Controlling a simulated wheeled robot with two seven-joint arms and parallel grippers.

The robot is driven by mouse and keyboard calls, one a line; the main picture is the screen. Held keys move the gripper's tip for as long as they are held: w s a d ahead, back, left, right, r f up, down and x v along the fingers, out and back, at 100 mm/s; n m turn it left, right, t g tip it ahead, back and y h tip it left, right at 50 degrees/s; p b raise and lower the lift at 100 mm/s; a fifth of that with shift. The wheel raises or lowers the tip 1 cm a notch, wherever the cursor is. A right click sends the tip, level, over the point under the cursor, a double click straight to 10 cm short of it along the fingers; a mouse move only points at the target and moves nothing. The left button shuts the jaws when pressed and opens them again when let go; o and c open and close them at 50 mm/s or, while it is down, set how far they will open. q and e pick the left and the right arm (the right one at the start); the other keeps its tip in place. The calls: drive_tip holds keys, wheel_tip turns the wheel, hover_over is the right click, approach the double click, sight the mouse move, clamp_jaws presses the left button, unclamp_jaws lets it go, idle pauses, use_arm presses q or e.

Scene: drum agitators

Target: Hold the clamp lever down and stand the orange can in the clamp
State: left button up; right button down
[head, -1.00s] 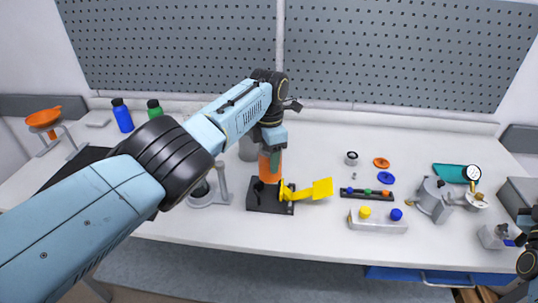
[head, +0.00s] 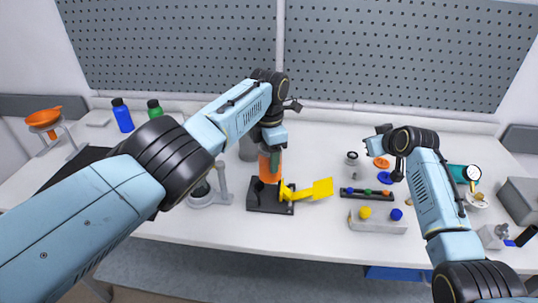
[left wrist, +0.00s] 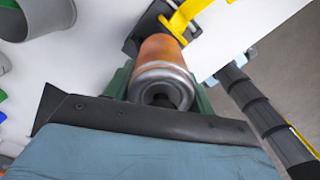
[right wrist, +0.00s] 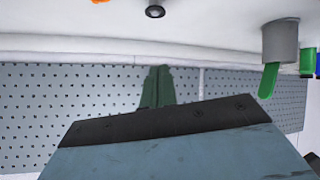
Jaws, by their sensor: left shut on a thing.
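The orange can (head: 269,170) is upright over the black clamp base (head: 262,198). My left gripper (head: 271,150) is shut on its upper part. The left wrist view shows the can (left wrist: 160,50) with its grey metal end between green fingers. I cannot tell whether the can's bottom touches the clamp. The yellow clamp lever (head: 318,190) sticks out to the right, with nothing touching it. My right gripper's green fingers (right wrist: 157,78) look shut and empty in the right wrist view. In the head view that gripper is above the table, right of and behind the lever; its fingertips are hidden.
A rack with coloured pieces (head: 367,194) and a pale block with yellow and blue knobs (head: 377,222) lie right of the lever. A grey stand (head: 209,197) is close left of the clamp. A grey cup (head: 248,149) stands behind. The table behind the clamp is fairly clear.

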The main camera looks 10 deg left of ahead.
drive_tip(key=s+a+g, duration=0.5)
drive_tip(key=a, duration=0.4)
drive_tip(key=g+h, duration=0.1)
drive_tip(key=g, duration=0.2)
hover_over(324, 188)
drive_tip(key=shift+w+f+n, duration=0.1)
drive_tip(key=shift+f+n, duration=0.1)
drive_tip(key=shift+n, duration=0.1)
drive_tip(key=shift+f, duration=2.65)
drive_tip(key=shift+a+f, duration=0.1)
drive_tip(key=shift+f, duration=2.6)
use_arm(q)
drive_tip(key=shift+f, duration=0.95)
